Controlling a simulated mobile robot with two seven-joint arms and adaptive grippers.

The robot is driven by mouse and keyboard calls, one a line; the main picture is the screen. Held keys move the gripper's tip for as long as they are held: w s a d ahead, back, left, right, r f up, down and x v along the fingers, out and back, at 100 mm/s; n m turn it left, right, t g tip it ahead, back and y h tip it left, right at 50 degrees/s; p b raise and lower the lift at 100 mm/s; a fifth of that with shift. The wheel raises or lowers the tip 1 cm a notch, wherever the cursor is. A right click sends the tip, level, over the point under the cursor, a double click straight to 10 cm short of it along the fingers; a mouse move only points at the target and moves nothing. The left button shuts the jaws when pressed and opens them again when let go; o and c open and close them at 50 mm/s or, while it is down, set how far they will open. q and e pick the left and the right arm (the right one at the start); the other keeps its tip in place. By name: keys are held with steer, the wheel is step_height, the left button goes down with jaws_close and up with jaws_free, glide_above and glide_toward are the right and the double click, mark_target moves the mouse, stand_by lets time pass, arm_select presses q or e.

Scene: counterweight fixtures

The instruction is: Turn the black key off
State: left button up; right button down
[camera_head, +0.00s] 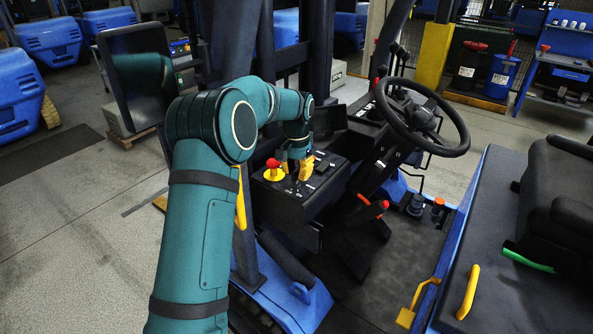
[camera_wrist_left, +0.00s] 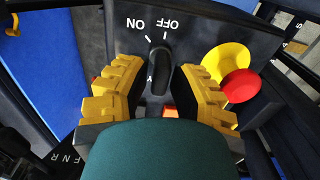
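The black key (camera_wrist_left: 160,70) is in the upper middle of the left wrist view, on a dark panel. The labels ON and OFF and two white tick marks show above it, upside down. The top of the key points close to the OFF tick. My left gripper (camera_wrist_left: 160,78) is open, one yellow finger on each side of the key, with gaps visible between fingers and key. In the head view my left gripper (camera_head: 298,172) is over the control panel (camera_head: 322,182); I cannot make out the key there. My right gripper is not in view.
A red emergency button on a yellow base (camera_wrist_left: 238,82) sits right beside the right finger; it also shows in the head view (camera_head: 272,166). The steering wheel (camera_head: 448,140) and a red-topped lever (camera_head: 384,204) are right of the panel. A black seat (camera_head: 560,180) stands farther right.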

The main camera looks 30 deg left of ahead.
mark_target(297, 169)
arm_select(q)
steer(key=shift+o, duration=1)
step_height(297, 169, up, 12)
stand_by(0.3)
